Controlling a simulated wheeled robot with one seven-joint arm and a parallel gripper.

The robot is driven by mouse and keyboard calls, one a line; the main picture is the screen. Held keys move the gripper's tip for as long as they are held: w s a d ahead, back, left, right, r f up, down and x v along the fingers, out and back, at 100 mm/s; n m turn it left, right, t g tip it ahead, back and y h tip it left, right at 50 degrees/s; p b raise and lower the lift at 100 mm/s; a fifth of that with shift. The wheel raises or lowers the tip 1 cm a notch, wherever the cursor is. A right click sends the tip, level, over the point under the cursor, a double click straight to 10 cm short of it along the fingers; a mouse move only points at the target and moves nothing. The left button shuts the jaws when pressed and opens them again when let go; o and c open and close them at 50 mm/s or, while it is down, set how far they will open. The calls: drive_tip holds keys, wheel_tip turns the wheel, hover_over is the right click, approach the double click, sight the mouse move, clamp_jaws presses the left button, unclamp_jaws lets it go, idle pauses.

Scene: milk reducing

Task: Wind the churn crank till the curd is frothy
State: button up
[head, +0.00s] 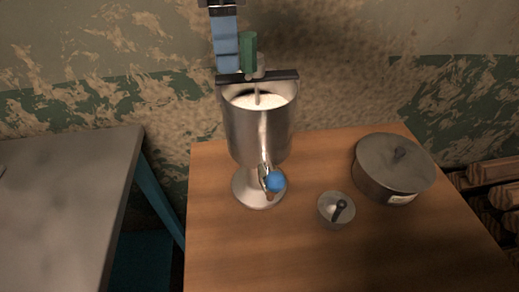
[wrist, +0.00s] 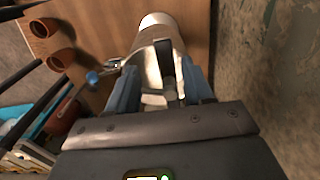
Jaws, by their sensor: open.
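A metal churn (head: 258,135) on a round foot stands on the wooden table, with white curd (head: 262,101) visible inside its open top. A dark bar (head: 285,76) crosses its rear rim, and a thin rod runs down into the curd. A green upright crank handle (head: 248,52) rises above the bar. My gripper (head: 228,62) is beside the handle on its left, with blue fingers pointing down. In the wrist view my gripper (wrist: 160,88) is open, fingers apart, with the dark bar (wrist: 165,62) showing between them. Whether the fingers touch the handle is hidden.
A blue knob (head: 275,181) sticks out at the churn's front. A small round lidded tin (head: 330,213) and a large lidded pot (head: 385,178) stand to the right on the wooden table (head: 240,255). A grey table (head: 60,205) is at left; firewood (head: 492,172) is stacked at right.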

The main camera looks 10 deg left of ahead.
wheel_tip(320, 180, up, 9)
drive_tip(key=p, duration=0.5)
drive_tip(key=shift+p, duration=0.4)
idle(0.4)
